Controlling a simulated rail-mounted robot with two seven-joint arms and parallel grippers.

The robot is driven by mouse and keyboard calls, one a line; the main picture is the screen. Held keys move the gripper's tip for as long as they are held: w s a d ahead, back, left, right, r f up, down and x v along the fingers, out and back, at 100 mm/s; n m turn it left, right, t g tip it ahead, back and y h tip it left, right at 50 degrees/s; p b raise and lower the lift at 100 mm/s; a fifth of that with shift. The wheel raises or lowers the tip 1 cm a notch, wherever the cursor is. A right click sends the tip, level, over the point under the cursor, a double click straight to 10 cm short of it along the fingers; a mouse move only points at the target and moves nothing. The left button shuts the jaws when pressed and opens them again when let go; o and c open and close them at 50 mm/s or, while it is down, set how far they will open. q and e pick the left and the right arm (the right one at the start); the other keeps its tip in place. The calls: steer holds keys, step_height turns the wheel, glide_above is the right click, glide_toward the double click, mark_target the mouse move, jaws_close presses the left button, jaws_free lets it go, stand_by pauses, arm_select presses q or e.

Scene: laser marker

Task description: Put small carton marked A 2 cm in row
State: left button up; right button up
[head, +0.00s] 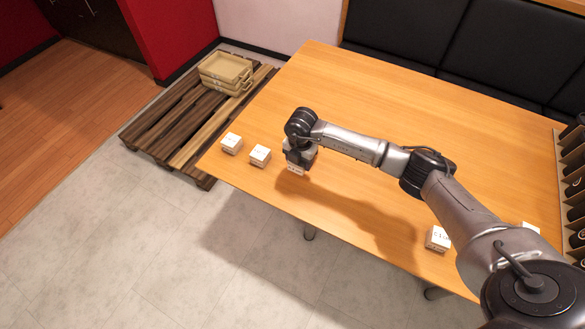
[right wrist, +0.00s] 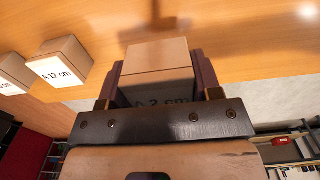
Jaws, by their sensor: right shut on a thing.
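In the right wrist view the gripper (right wrist: 155,88) has a finger on each side of this carton (right wrist: 157,55), whose label reads "A 2 cm", partly shaded. It is at or just above the tabletop; I cannot tell if it touches. Left of it stand two similar cartons in a line along the edge, a nearer one (head: 260,156) and a farther one (head: 231,143). The nearer one reads "A 12 cm" in the right wrist view (right wrist: 60,66). My left gripper is out of view.
The wooden table (head: 390,105) is clear in the middle and back. Two more white cartons stand at the right, one at the front edge (head: 438,238) and one partly hidden by my arm (head: 530,227). A rack (head: 572,165) stands at the right end. Tan trays (head: 226,70) lie on a pallet (head: 170,125).

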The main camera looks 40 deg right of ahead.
mark_target(292, 168)
steer(key=w+f, duration=0.1)
steer(key=w+a, duration=0.1)
steer(key=shift+w+a+f+b, duration=0.15)
steer(key=shift+w+f+b, duration=0.15)
steer(key=shift+f, duration=0.05)
steer(key=shift+f+b, duration=0.55)
steer(key=shift+f, duration=1.5)
steer(key=shift+f, duration=0.15)
steer(key=o, duration=1)
steer(key=shift+c, duration=0.2)
